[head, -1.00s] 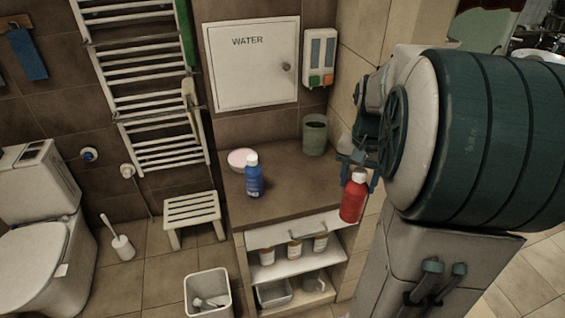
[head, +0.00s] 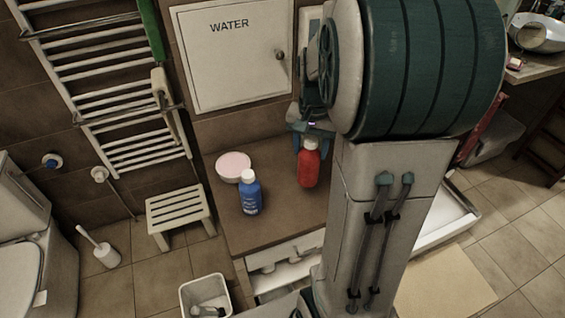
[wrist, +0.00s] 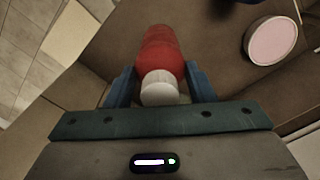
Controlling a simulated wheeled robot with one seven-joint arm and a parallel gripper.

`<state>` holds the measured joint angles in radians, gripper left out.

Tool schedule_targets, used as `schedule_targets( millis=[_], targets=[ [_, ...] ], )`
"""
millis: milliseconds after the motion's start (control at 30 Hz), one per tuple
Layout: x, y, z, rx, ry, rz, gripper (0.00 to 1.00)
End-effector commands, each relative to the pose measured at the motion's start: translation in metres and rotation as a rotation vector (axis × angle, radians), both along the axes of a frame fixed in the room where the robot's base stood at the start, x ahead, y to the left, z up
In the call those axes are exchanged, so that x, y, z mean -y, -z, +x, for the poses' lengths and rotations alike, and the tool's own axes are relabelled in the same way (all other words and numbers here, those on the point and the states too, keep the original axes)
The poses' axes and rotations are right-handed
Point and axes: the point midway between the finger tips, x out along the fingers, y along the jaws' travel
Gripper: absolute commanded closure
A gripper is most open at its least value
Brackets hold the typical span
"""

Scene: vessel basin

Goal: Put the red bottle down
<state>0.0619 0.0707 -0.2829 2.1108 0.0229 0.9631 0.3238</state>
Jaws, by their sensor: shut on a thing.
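The red bottle (head: 308,166) with a white cap is upright over the right part of the brown counter (head: 278,215). My gripper (head: 309,136) is shut on it near the cap. In the wrist view the bottle (wrist: 160,52) sits between my two blue fingers (wrist: 160,85), its white cap nearest the camera. I cannot tell whether its base touches the counter or hangs just above it.
A blue bottle (head: 250,194) stands on the counter left of the red one, with a pink-topped round dish (head: 233,166) behind it. The dish also shows in the wrist view (wrist: 272,41). Bare counter lies between the bottles. A white stool (head: 178,207) and bin (head: 205,293) stand on the floor.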

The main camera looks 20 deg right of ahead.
Motion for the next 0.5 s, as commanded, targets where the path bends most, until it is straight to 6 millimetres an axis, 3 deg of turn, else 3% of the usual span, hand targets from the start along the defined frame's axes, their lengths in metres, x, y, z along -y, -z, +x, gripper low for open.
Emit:
schedule_targets(
  millis=[200,500],
  targets=[
    [-0.04,0.027,0.025,-0.004,-0.003,0.0,0.93],
    [-0.056,0.049,0.036,-0.005,-0.001,0.0,0.93]
  ],
)
